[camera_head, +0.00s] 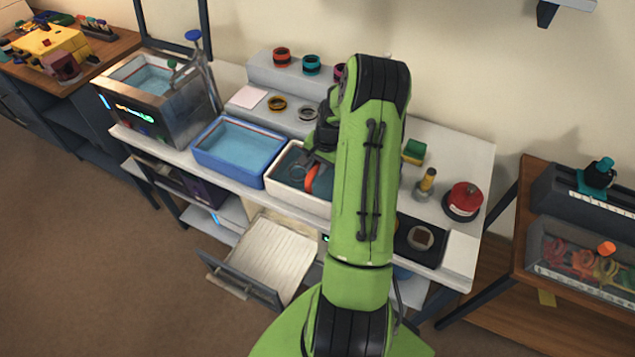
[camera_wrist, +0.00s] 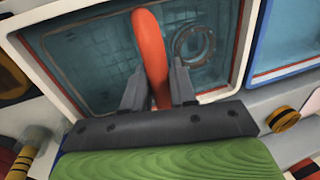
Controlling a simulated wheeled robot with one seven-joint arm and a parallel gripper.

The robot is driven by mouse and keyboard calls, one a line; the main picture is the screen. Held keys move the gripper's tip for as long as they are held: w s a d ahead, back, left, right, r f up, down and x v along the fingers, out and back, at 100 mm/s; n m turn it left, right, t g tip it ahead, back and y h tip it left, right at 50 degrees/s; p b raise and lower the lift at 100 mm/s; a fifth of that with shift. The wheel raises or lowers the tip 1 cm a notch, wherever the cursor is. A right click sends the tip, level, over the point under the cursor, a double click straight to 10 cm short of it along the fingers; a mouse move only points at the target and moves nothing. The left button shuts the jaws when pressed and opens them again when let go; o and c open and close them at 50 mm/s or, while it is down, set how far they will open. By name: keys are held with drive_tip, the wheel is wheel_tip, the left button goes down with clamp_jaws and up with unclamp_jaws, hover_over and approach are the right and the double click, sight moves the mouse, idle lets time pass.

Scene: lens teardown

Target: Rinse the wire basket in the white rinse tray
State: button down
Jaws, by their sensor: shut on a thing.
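The white rinse tray (camera_head: 273,183) stands on the bench with water in it; its rim also shows in the wrist view (camera_wrist: 49,88). The wire basket (camera_wrist: 108,62) shows as a thin dark mesh inside the tray, low in or at the water; its exact depth I cannot tell. Its orange handle (camera_wrist: 150,50) rises between my fingers and shows in the head view too (camera_head: 311,179). My gripper (camera_wrist: 158,92) is shut on this handle, above the tray. A round clear-centred ring (camera_wrist: 195,44) lies in the basket area. My arm hides the tray's right part in the head view.
A blue water tray (camera_head: 205,160) is directly left of the white tray. Further left stands a metal bath (camera_head: 135,110). Behind is a grey step (camera_head: 262,68) with coloured rings. A red-topped round item (camera_head: 463,200) and a yellow-handled tool (camera_head: 427,182) stand right.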

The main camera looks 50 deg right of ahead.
drive_tip(key=shift+f+b, duration=0.5)
drive_tip(key=shift+f, duration=0.05)
drive_tip(key=shift+r, duration=0.15)
drive_tip(key=shift+r+p, duration=0.4)
drive_tip(key=shift+r, duration=0.05)
drive_tip(key=shift+f, duration=0.1)
drive_tip(key=shift+f+b, duration=0.55)
drive_tip(key=shift+r, duration=0.1)
drive_tip(key=shift+r+p, duration=0.4)
drive_tip(key=shift+r, duration=0.15)
